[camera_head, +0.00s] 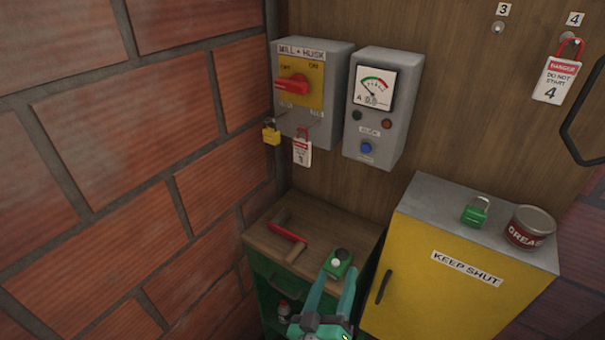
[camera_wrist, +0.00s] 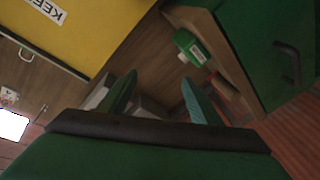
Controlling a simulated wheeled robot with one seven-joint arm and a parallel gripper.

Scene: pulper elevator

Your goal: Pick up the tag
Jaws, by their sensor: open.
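One white tag with a red top (camera_head: 302,151) hangs from the grey MILL + HUSK switch box (camera_head: 315,90), low on its front. Another tag, reading DANGER DO NOT START 4 (camera_head: 556,82), hangs by a red loop on the hook marked 4 at the upper right. My gripper (camera_head: 338,285) is open and empty at the bottom centre, in front of the small wooden-topped cabinet and below both tags. In the wrist view my gripper's (camera_wrist: 160,95) two fingers stand apart. I cannot make out either tag there for sure.
A yellow padlock (camera_head: 271,133) hangs beside the first tag. The yellow cabinet (camera_head: 430,290) bears another green padlock (camera_head: 475,211) and a grease tin (camera_head: 530,227). A brick wall (camera_head: 110,170) bounds the left.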

